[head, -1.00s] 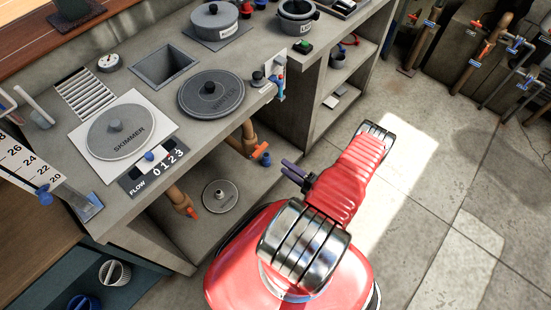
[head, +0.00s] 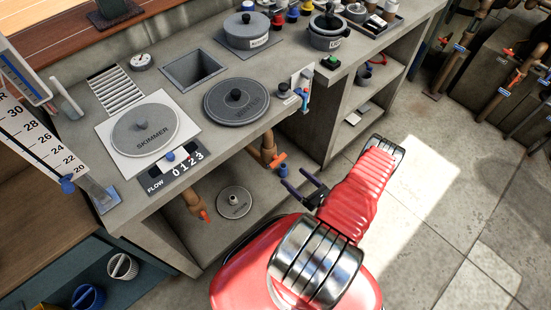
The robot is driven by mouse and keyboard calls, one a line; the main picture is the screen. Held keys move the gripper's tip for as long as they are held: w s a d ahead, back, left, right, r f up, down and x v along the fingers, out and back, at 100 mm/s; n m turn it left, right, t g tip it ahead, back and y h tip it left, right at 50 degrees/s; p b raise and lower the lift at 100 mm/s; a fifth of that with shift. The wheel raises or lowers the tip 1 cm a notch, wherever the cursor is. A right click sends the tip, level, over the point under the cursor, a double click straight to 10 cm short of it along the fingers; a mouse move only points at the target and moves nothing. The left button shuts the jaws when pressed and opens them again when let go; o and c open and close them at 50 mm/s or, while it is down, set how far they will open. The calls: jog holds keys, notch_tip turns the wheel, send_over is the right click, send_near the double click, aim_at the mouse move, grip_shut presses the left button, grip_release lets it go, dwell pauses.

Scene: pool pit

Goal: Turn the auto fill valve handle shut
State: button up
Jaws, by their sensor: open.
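My gripper (head: 295,178) is open and empty, its two dark fingers pointing up and left in front of the counter's underside. Close beyond the fingertips is a brown pipe valve with an orange handle (head: 278,160) and a blue fitting (head: 283,170), apart from the gripper. A second brown pipe with an orange-red tip (head: 204,215) hangs further left. I cannot read which is the auto fill valve. Several more pipes with orange handles (head: 518,78) and blue tags stand far right.
The grey counter (head: 215,135) carries the skimmer lid (head: 145,131), water lid (head: 238,102) and pots. A white panel with blue parts (head: 302,92) sits at its front edge. A round lid (head: 235,202) lies on the lower shelf. Floor to the right is clear.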

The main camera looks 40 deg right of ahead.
aim_at(275, 158)
jog(key=n, duration=0.7)
jog(key=shift+d+n, duration=0.25)
jog(key=shift+n, duration=0.05)
jog(key=shift+w, duration=0.1)
jog(key=shift+w+a, duration=0.2)
jog(key=shift+w, duration=6.6)
jog(key=shift+c, duration=0.4)
jog(key=c, duration=1)
jog(key=shift+o, duration=0.2)
